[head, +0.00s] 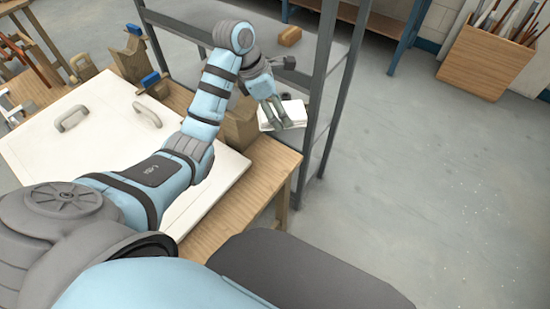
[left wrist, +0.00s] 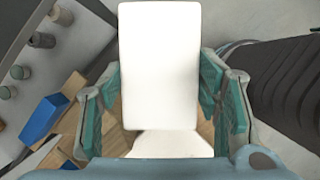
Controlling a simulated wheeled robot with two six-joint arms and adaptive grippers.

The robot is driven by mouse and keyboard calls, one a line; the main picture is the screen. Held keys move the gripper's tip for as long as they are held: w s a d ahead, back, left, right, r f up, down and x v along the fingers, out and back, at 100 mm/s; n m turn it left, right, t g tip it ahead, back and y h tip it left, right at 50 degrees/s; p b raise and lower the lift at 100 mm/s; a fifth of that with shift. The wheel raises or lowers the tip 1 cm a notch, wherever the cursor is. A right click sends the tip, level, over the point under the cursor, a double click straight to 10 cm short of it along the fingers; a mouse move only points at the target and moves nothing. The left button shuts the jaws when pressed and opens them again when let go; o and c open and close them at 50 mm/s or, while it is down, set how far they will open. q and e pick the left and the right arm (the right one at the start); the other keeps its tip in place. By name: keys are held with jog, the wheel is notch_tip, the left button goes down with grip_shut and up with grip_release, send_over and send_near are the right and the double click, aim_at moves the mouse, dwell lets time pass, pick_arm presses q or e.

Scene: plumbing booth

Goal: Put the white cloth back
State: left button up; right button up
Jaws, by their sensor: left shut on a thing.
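The white cloth (head: 294,112) is a flat folded rectangle at the right end of the wooden bench, beside the grey rack. My left gripper (head: 275,118) reaches over the bench and is shut on the cloth. In the left wrist view the cloth (left wrist: 160,60) stands out between the two teal-padded fingers of the left gripper (left wrist: 163,95). A second white patch (left wrist: 172,146) lies below it; I cannot tell if it is the same cloth. Whether the cloth touches anything beneath is hidden. My right gripper is not in view.
A white panel with two handles (head: 85,140) covers much of the wooden bench (head: 262,180). A wooden block (head: 240,122) stands beside the gripper. The grey metal rack (head: 322,75) rises close behind. A wooden crate of rods (head: 485,62) stands far right; the floor between is clear.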

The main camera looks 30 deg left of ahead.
pick_arm(q)
jog(key=f+b, duration=0.3)
jog(key=f, duration=0.3)
jog(key=f+b, duration=0.3)
jog(key=f, duration=0.3)
jog(key=f+b, duration=0.3)
jog(key=f, duration=0.4)
jog(key=shift+s+a, duration=0.15)
jog(key=shift+s, duration=0.15)
jog(key=shift+w, duration=0.1)
jog(key=shift+f, duration=0.2)
jog(key=o, duration=1)
jog(key=shift+o, duration=0.2)
